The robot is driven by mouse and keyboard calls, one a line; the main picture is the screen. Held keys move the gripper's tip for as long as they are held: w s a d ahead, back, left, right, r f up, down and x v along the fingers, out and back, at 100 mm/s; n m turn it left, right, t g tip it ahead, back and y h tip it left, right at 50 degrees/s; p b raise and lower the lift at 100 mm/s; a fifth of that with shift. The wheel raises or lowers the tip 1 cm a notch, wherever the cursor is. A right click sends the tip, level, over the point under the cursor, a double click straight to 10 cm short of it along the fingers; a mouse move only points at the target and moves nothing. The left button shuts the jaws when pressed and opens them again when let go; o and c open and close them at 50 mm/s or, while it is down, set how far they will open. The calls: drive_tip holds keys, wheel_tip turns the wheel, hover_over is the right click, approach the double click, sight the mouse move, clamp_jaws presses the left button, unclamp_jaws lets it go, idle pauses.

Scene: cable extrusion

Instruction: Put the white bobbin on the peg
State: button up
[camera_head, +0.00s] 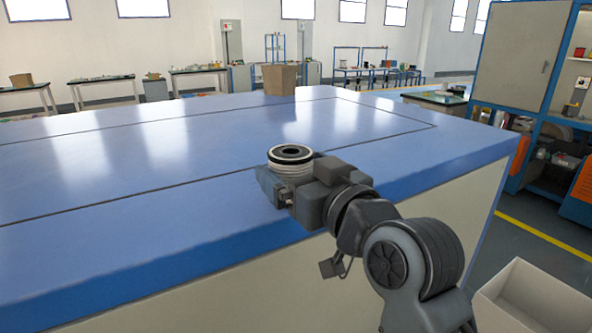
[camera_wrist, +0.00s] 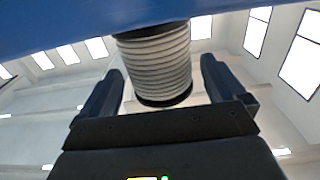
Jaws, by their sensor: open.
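The white bobbin (camera_head: 292,166), ribbed with a black top rim and a dark centre hole, stands upright near the front edge of the blue table (camera_head: 90,215). My gripper (camera_head: 283,186) is at the bobbin, low and close to the tabletop. In the wrist view, which looks upside down, the bobbin (camera_wrist: 156,62) is between the two fingers of my gripper (camera_wrist: 162,66). The fingers are open, with a small gap on each side of the bobbin. I cannot make out a peg in either view.
A brown container (camera_head: 279,80) stands at the table's far edge. The tabletop between it and the bobbin is clear. A pale open bin (camera_head: 530,298) is on the floor at lower right. A blue-framed cabinet (camera_head: 520,60) stands beyond the table at right.

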drive_tip(key=b+v, duration=0.1)
drive_tip(key=v, duration=1)
drive_tip(key=s+d+f+m+h, duration=0.25)
drive_tip(key=s+d+f, duration=0.35)
drive_tip(key=f, duration=0.3)
drive_tip(key=s+d+f+m+h, duration=0.2)
drive_tip(key=s+d+f+h, duration=0.2)
drive_tip(key=s+d+f, duration=0.4)
drive_tip(key=s+d+f+m+h, duration=0.1)
drive_tip(key=s+d+f, duration=0.1)
drive_tip(key=s, duration=0.8)
drive_tip(key=s+d+f+m+h, duration=0.1)
drive_tip(key=s+d+f+h, duration=0.1)
drive_tip(key=s, duration=0.9)
drive_tip(key=shift+d+f, duration=0.2)
drive_tip(key=shift+f, duration=0.2)
drive_tip(key=shift+o, duration=0.3)
drive_tip(key=shift+s+r+h, duration=0.1)
drive_tip(key=shift+s+h, duration=0.15)
drive_tip(key=shift+s, duration=0.15)
